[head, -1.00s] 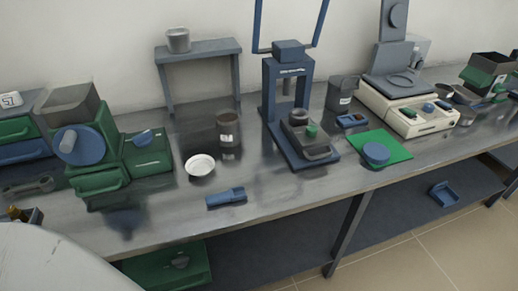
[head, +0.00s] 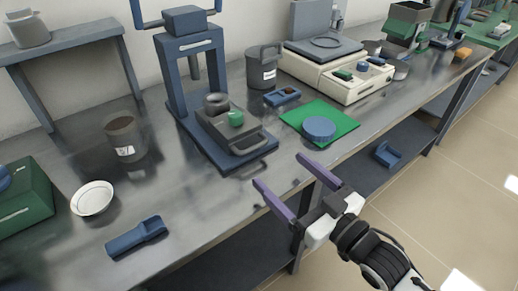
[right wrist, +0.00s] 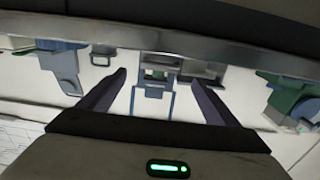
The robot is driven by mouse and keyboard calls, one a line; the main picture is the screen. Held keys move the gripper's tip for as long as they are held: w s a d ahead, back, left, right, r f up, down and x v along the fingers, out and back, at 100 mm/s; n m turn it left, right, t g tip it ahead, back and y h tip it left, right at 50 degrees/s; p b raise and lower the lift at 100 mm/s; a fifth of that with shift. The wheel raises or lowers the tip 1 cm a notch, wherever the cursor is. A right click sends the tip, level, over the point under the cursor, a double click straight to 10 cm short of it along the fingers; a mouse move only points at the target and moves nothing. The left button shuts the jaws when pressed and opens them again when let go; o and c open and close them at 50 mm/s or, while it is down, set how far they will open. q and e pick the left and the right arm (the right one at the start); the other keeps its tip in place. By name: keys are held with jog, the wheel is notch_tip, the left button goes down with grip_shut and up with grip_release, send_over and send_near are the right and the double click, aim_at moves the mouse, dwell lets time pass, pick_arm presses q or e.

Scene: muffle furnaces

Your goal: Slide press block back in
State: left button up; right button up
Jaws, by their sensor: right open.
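The blue press (head: 172,75) stands on the bench in the head view, an upright frame with a handle on top. The grey press block (head: 228,128), with a green knob (head: 236,118) on top and a loop at its front, sits on the press base, forward of the uprights. My right gripper (head: 280,170) has purple fingers spread open and empty, at the bench's front edge, to the right and front of the block, apart from it. In the right wrist view, the open fingers (right wrist: 158,78) frame a small, distant blue frame, likely the press. My left gripper is not in view.
A blue scoop-like tool (head: 135,238) and white dish (head: 93,198) lie left of the press. A dark jar (head: 124,138) stands behind them. A green mat (head: 340,114) with a blue disc (head: 319,129) lies right. Bare bench lies in front of the press.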

aim_at(256, 149)
jog(key=x, duration=0.9)
jog(key=shift+a, duration=0.2)
